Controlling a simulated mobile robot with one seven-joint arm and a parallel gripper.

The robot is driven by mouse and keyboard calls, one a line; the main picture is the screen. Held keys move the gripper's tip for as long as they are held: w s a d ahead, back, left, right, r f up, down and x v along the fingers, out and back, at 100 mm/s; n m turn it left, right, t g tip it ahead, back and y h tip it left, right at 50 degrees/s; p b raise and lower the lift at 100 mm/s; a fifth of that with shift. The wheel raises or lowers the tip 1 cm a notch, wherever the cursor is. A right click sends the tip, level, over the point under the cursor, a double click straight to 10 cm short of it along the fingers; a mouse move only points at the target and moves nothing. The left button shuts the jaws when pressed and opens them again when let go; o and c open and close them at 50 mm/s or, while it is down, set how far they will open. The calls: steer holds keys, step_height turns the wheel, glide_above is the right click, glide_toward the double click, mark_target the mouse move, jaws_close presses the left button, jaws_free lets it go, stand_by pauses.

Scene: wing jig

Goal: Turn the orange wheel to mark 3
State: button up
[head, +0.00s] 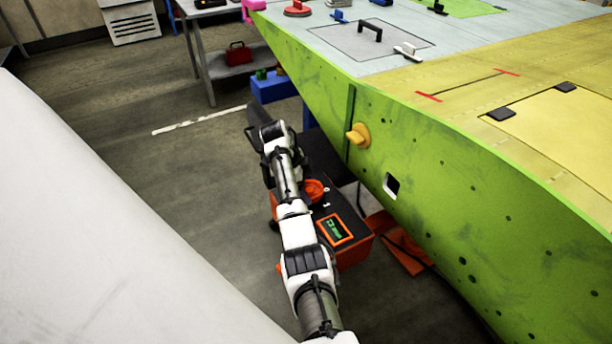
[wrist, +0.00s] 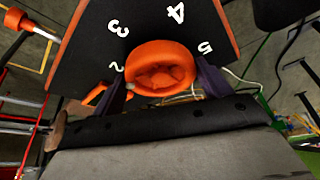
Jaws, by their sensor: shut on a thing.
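The orange wheel (wrist: 160,66) sits on a dark panel (wrist: 84,58) with white numbers around it. The 2 and 3 are to its left, the 4 above and the 5 to its right. My gripper (wrist: 161,88) has one dark finger on each side of the wheel and is shut on it. A small pale spot shows at the wheel's lower left rim; I cannot tell if it is a pointer. In the head view the wheel (head: 315,189) shows partly beside my arm, on a black-topped orange box (head: 352,251). My fingers are hidden there.
A large green wing side (head: 430,180) with a yellow knob (head: 358,135) rises close to the right of the box. A blue bin (head: 272,88) and a grey bench (head: 205,50) stand behind. Open floor (head: 185,190) lies to the left.

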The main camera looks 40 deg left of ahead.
steer(key=m+b, duration=0.1)
steer(key=m, duration=0.1)
steer(key=m+g+b, duration=0.1)
steer(key=b, duration=0.1)
steer(key=m+g+h+b, duration=0.1)
steer(key=m+b, duration=0.1)
steer(key=shift+w+a+f+m, duration=0.1)
steer(key=shift+w+f+m, duration=0.05)
steer(key=shift+w+m, duration=0.15)
steer(key=shift+w+m+g+b, duration=0.2)
steer(key=shift+m+g+b, duration=0.6)
steer(key=shift+m+b, duration=1.1)
steer(key=shift+r, duration=0.2)
steer(key=o, duration=1)
